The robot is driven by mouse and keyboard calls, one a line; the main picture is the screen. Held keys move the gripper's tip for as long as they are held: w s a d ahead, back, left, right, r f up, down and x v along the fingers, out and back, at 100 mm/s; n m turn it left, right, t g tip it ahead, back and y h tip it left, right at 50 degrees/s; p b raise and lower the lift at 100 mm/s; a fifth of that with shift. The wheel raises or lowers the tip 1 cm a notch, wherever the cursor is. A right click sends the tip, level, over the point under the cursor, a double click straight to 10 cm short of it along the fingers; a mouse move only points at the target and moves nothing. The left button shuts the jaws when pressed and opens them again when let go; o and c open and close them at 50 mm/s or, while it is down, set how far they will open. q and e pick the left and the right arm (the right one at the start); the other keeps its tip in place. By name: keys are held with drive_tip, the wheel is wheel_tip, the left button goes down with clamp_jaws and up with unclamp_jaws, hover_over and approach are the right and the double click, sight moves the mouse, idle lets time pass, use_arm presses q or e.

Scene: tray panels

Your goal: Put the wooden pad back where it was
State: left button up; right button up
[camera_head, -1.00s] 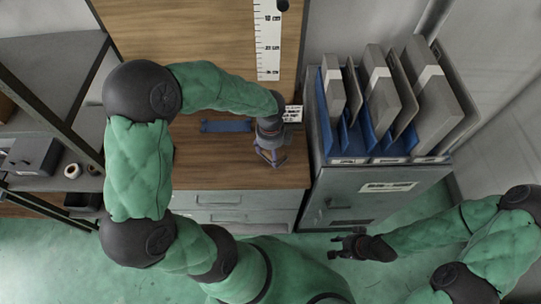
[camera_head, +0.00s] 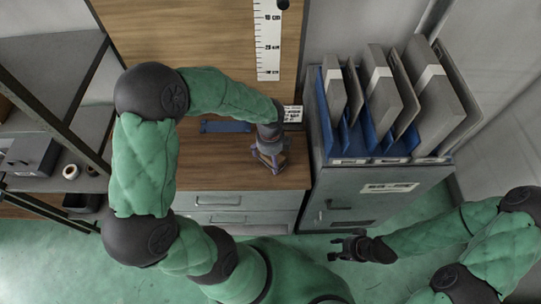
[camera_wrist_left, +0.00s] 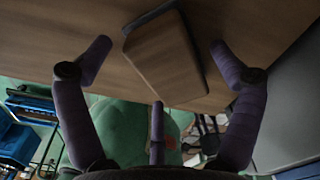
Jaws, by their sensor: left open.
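The wooden pad (camera_wrist_left: 165,60) shows in the left wrist view as a wood-coloured block with a dark edge. It lies at the wooden counter's edge, between the spread purple fingers of my left gripper (camera_wrist_left: 160,75). The fingers look apart from it. In the head view my left gripper (camera_head: 268,157) is open, low over the counter's front right part, and I cannot make out the pad beneath it. My right gripper (camera_head: 345,247) hangs empty in front of the grey cabinet; its finger opening is too small to judge.
The wooden counter (camera_head: 215,175) holds a blue strip (camera_head: 226,126) and a label card (camera_head: 293,114). A ruler (camera_head: 267,40) is on the back board. To the right, a grey cabinet (camera_head: 350,190) carries grey binders in blue holders (camera_head: 375,135). A dark shelf rack (camera_head: 45,130) stands left.

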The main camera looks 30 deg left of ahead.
use_arm(q)
wheel_tip(320, 180, up, 12)
drive_tip(key=p, duration=0.2)
drive_tip(key=shift+p, duration=0.3)
idle(1.4)
